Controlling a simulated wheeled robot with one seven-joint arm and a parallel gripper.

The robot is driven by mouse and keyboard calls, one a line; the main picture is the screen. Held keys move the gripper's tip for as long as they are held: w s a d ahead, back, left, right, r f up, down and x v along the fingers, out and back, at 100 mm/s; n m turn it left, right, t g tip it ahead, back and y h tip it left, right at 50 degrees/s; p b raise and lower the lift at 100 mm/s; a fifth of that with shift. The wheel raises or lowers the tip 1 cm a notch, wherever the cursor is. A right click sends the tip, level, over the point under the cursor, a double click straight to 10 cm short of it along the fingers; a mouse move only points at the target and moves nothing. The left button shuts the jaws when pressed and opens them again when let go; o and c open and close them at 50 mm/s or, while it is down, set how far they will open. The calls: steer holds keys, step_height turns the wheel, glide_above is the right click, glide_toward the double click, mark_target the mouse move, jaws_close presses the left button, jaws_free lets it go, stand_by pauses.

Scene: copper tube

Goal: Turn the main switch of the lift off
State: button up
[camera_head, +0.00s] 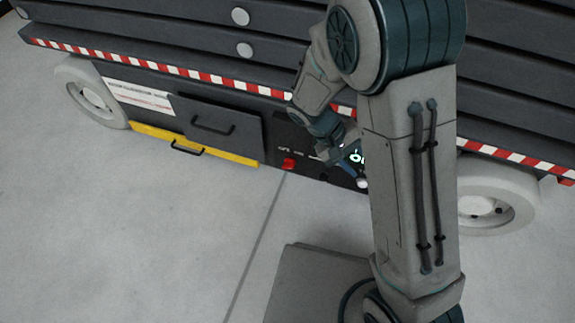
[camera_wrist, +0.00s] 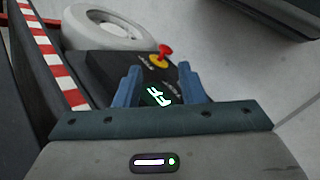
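The lift's black control panel (camera_head: 311,163) is low on its side. A red switch (camera_head: 289,163) shows on the panel's left part in the head view. My gripper (camera_head: 345,162) is at the panel to the right of that switch. In the wrist view my gripper (camera_wrist: 159,86) has its two blue fingers apart, with nothing seen held between them. A display with green lit characters (camera_wrist: 158,97) shows between the fingers. A red knob on a yellow base (camera_wrist: 160,56) stands beyond the fingertips.
A grey drawer front with a handle (camera_head: 218,128) and a yellow one (camera_head: 150,132) lie left of the panel. White wheels (camera_head: 497,203) stand at both sides. A red-white stripe (camera_head: 196,75) runs above. My arm hides the panel's right part. The floor at left is clear.

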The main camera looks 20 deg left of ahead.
steer(key=w+a+f+n+t+h+p, duration=0.1)
steer(key=w+a+f+n+t+h, duration=0.15)
steer(key=a+f+n+t, duration=0.4)
steer(key=n+t+y+p, duration=0.3)
steer(key=n+t+y, duration=0.7)
steer(key=n+t, duration=0.15)
glide_toward(287, 169)
steer(key=shift+m+h, duration=0.35)
steer(key=shift+m, duration=0.05)
steer(key=w+b, duration=0.2)
steer(key=w, duration=0.2)
steer(key=w+b, duration=0.2)
steer(key=w, duration=0.2)
steer(key=shift+d+f, duration=0.2)
steer(key=shift+w+r, duration=0.15)
steer(key=shift+w, duration=0.5)
jaws_close()
